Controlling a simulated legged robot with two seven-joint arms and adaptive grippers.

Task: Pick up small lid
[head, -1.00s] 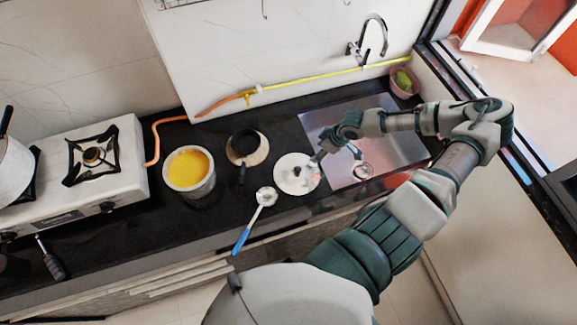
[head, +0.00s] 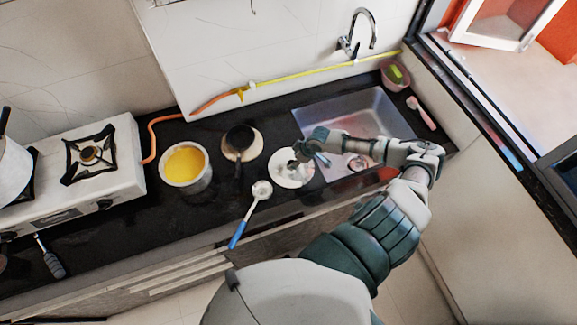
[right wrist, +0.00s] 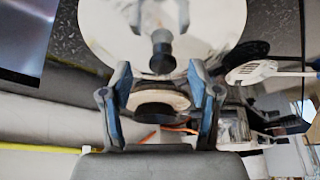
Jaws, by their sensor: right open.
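The small lid (head: 285,180) is a pale, shiny disc with a dark knob, lying on the black counter left of the sink. In the right wrist view the lid (right wrist: 215,35) fills the top, and its black knob (right wrist: 162,52) stands just beyond my fingertips. My right gripper (head: 303,154) is over the lid and hides part of it. In the right wrist view its fingers (right wrist: 160,82) are spread and empty, with the knob centred ahead of them. Whether a finger touches the lid cannot be told. My left gripper is not in view.
Beyond are a pot of yellow liquid (head: 186,165) and a stove (head: 115,165). The sink (head: 375,110) is right, with a faucet (head: 347,43) behind.

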